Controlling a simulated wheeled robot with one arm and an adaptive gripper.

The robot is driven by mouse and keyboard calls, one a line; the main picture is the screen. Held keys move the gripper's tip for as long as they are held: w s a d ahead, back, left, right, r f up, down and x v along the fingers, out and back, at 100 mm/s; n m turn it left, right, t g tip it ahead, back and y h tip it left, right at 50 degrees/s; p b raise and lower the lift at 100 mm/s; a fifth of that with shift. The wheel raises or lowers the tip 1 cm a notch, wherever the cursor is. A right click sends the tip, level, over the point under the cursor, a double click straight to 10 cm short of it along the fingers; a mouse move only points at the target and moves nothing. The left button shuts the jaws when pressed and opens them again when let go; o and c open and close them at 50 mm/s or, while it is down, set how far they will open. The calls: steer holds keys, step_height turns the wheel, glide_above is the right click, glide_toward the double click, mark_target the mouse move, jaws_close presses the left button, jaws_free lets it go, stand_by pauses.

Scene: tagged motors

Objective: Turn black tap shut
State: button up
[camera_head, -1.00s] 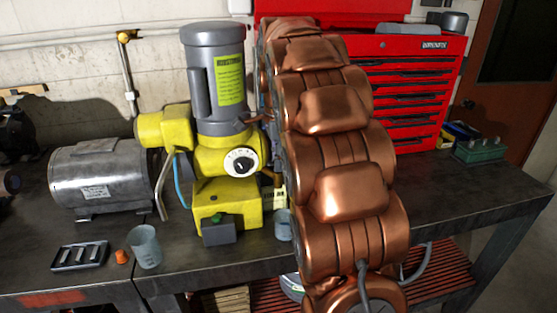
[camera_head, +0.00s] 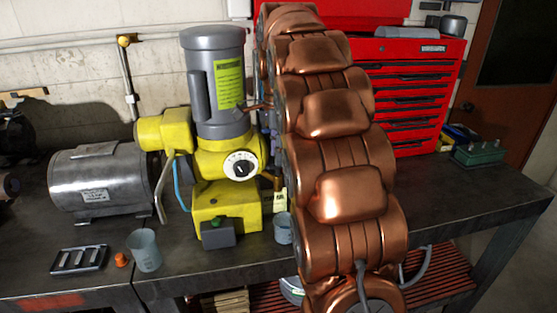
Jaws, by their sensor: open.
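A yellow pump unit with a grey upright motor (camera_head: 214,80) stands on the bench. Its white round dial (camera_head: 240,165) carries a small black pointer knob in the middle. No other black tap shows plainly; the pump's right side is partly hidden behind my copper arm. A small tag (camera_head: 279,200) hangs by a brass-coloured fitting (camera_head: 277,183) at that side. Of my gripper (camera_head: 256,106), only a thin copper finger shows, left of the arm beside the grey motor, above and right of the dial. The rest is hidden. The gripper is open, and I see nothing held.
A silver motor (camera_head: 98,182) lies left of the pump. A grey cup (camera_head: 144,250), an orange cap (camera_head: 121,260) and a slotted tray (camera_head: 79,259) are at the front left. Another cup (camera_head: 284,229) stands near my arm. A red tool chest (camera_head: 405,95) stands behind right.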

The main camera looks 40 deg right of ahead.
steer(key=shift+r, duration=1.95)
steer(key=s+a+f+n, duration=0.5)
steer(key=s+a+n, duration=0.2)
steer(key=s, duration=0.3)
steer(key=s+a+f+n+g, duration=0.1)
steer(key=s+a+f+n, duration=0.5)
steer(key=s+n, duration=0.2)
steer(key=s+a+f+n, duration=0.5)
steer(key=s+a+n, duration=0.2)
steer(key=s, duration=0.5)
steer(key=shift+s+a+f+n+g+p, duration=0.2)
steer(key=shift+a+f+n+g+p, duration=0.15)
steer(key=shift+f+n+g, duration=0.05)
